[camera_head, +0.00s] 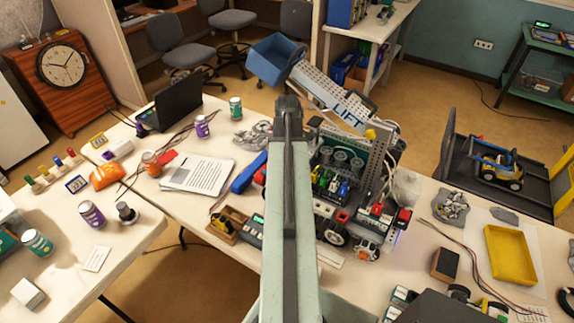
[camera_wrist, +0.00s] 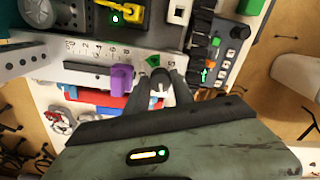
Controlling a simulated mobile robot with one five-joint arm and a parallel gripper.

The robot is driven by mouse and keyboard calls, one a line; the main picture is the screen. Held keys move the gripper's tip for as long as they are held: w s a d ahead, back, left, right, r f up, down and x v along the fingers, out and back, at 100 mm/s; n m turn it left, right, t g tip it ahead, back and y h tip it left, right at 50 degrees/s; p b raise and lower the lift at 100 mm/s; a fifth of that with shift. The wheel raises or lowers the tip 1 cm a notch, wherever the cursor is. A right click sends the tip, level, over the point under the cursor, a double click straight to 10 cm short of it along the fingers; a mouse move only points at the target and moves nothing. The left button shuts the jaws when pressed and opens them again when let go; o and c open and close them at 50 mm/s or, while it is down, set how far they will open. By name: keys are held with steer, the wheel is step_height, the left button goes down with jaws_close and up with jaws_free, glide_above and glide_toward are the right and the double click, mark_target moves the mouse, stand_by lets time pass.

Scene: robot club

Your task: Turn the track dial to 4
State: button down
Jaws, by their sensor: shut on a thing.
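In the wrist view my gripper (camera_wrist: 159,78) is at the edge of a grey panel (camera_wrist: 100,50) with a row of small printed marks. Its fingers are shut on a small dark knob (camera_wrist: 158,76), which looks like the track dial. A green pointer shape (camera_wrist: 153,60) shows just above the fingertips. The number that the dial points to cannot be read. In the head view my arm reaches over the large machine marked LIFT (camera_head: 345,115), and my gripper and the dial are hidden there.
A purple block (camera_wrist: 122,80) stands close left of the fingers. A dark module with buttons and a green light (camera_wrist: 215,60) is close on the right. In the head view, papers (camera_head: 198,173) lie left of the machine and a yellow tray (camera_head: 511,256) lies right.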

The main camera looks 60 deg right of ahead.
steer(key=m, duration=0.4)
steer(key=shift+m, duration=0.3)
steer(key=m, duration=0.3)
steer(key=shift+m, duration=0.3)
steer(key=m, duration=0.4)
steer(key=shift+a+m, duration=0.1)
steer(key=shift+m, duration=0.2)
steer(key=m, duration=0.3)
steer(key=shift+m, duration=0.3)
steer(key=m, duration=0.8)
steer(key=shift+w, duration=0.1)
steer(key=m, duration=0.4)
steer(key=shift+m, duration=2.2)
